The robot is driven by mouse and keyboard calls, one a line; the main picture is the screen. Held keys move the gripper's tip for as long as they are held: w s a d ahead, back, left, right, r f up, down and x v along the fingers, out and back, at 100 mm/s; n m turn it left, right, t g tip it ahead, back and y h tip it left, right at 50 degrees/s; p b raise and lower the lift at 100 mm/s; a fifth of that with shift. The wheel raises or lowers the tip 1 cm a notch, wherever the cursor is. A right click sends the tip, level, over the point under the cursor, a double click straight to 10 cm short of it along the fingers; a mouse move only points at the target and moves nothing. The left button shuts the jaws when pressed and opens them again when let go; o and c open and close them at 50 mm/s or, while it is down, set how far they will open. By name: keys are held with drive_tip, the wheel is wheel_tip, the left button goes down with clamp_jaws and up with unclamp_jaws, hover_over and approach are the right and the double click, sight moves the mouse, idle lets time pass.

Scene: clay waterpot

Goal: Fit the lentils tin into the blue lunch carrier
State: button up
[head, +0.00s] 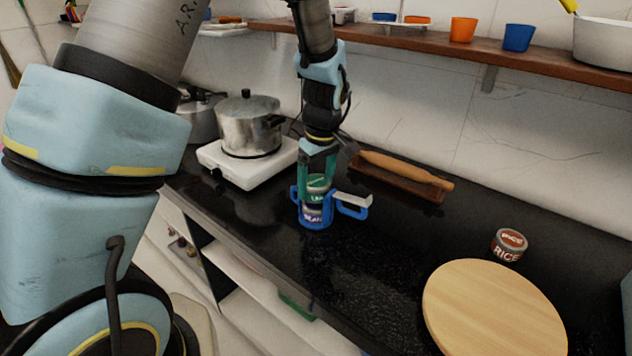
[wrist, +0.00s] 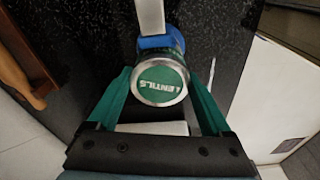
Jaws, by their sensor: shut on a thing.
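The lentils tin (head: 318,184) has a green label. Its green lid reading LENTILS (wrist: 160,80) faces the camera in the wrist view. My gripper (head: 317,172) has its teal fingers on both sides of this tin and is shut on it. The blue lunch carrier (head: 316,225) stands upright on the black counter, with a pale handle (head: 353,199) at its right. A tin with a dark label reading BEANS (head: 313,211) sits low in the carrier, and the lentils tin is directly above it. Whether the two tins touch is hard to tell. A blue carrier part (wrist: 158,42) shows behind the lentils tin.
A white hob (head: 248,170) with a steel pot (head: 249,125) stands to the left. A rolling pin (head: 405,170) lies in a wooden tray behind. A rice tin (head: 508,245) and a round wooden board (head: 490,315) are to the right. Counter between carrier and board is clear.

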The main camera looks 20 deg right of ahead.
drive_tip(key=shift+f, duration=0.2)
drive_tip(key=shift+f+b, duration=0.55)
drive_tip(key=shift+f, duration=0.15)
drive_tip(key=o, duration=1.5)
drive_tip(key=shift+r, duration=0.1)
drive_tip(key=shift+r+p, duration=4.25)
drive_tip(key=shift+r, duration=1.1)
